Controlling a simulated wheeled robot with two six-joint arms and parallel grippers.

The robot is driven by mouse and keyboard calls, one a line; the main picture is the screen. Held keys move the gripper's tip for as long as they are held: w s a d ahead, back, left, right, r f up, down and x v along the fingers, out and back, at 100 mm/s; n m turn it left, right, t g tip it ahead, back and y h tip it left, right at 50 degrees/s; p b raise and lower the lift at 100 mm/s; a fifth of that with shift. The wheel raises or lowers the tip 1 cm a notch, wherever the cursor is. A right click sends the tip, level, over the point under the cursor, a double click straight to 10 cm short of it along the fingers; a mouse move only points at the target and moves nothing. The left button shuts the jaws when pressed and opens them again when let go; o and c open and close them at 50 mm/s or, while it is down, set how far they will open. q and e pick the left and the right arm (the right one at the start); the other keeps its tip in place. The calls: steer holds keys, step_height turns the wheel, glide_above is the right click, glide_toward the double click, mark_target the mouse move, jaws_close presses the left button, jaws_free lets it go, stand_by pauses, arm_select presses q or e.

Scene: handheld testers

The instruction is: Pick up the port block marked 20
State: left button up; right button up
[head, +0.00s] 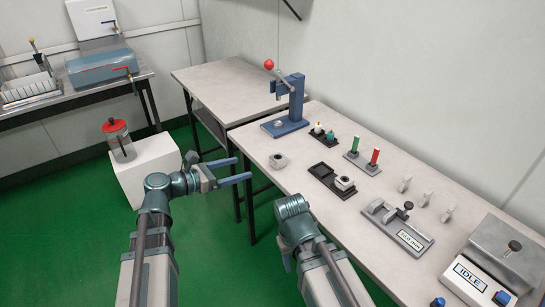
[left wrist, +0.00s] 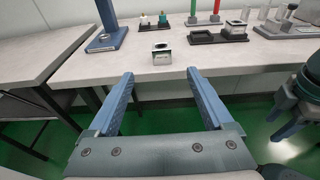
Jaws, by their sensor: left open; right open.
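Two small grey-white port blocks with a dark round opening on top are in view. One block (head: 278,160) stands alone near the table's front edge; it also shows in the left wrist view (left wrist: 162,55), ahead of the fingers. The other block (head: 345,184) sits in the right part of a black tray (head: 318,171); it also shows in the left wrist view (left wrist: 236,29). I cannot read a 20 on either. My left gripper (head: 244,170) is open and empty, short of the table edge and the lone block. My right gripper (left wrist: 284,115) is open and empty, at the right.
A blue lever press (head: 287,124) with a red knob stands behind the lone block. Green and red pins (head: 375,157), a grey fixture (head: 398,228) and an IDLE tester (head: 475,280) line the table (head: 330,130). Table surface around the lone block is clear.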

mark_target(273, 161)
arm_select(q)
steer(key=b+x, duration=0.1)
steer(key=x, duration=0.7)
steer(key=shift+w+d+f+b, duration=0.15)
steer(key=shift+w+d+b, duration=0.1)
steer(key=shift+b, duration=0.15)
steer(key=shift+f+b+x, duration=0.2)
steer(key=shift+b+x, duration=0.25)
steer(key=shift+x, duration=0.85)
steer(key=shift+f+b+x, duration=0.15)
steer(key=shift+b+x, duration=0.25)
steer(key=shift+x, duration=0.95)
steer(key=shift+s, duration=0.2)
jaws_close()
